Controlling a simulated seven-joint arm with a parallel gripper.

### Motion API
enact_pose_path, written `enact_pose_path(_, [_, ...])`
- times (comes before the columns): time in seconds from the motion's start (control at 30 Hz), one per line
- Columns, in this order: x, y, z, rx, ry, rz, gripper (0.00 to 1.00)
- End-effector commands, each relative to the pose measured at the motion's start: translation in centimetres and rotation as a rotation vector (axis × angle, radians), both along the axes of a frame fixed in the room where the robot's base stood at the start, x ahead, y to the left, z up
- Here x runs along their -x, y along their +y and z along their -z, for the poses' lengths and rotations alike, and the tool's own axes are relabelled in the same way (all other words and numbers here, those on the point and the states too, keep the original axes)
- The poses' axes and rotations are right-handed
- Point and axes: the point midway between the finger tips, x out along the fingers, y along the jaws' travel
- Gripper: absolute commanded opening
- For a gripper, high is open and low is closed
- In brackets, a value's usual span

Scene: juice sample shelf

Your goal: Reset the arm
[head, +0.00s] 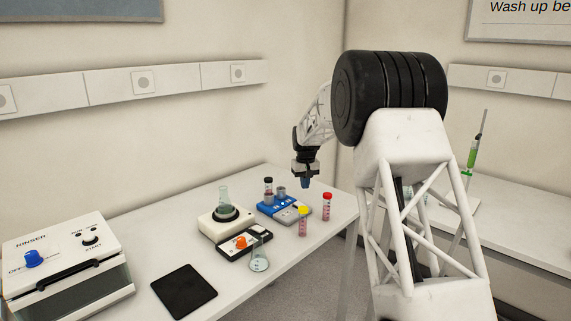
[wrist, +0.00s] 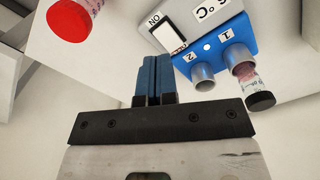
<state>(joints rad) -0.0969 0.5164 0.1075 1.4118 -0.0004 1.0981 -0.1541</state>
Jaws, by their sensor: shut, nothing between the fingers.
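My gripper (head: 306,182) hangs above the far right part of the table in the head view, pointing down. Its blue fingers (wrist: 152,78) are together and empty in the wrist view. In the head view it is above and to the right of a blue device (head: 268,208) with two metal wells. The wells also show in the wrist view, where the one marked 2 (wrist: 203,77) is empty. A dark-capped vial (wrist: 247,82) is in the well marked 1; it also shows in the head view (head: 268,190).
A red-capped vial (head: 327,206) and a yellow-capped vial (head: 303,222) stand right of the device. The table's right edge is close.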

Motion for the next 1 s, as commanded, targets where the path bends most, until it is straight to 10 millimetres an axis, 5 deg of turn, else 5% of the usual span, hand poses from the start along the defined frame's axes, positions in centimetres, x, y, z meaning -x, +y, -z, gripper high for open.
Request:
enact_pose_path(0.5, [10.3,-2.6,-7.8,-0.003,-0.039,0.045,0.00])
enact_pose_path(1.0, [21.7,-4.9,-13.0,-0.006,-0.076,0.091,0.00])
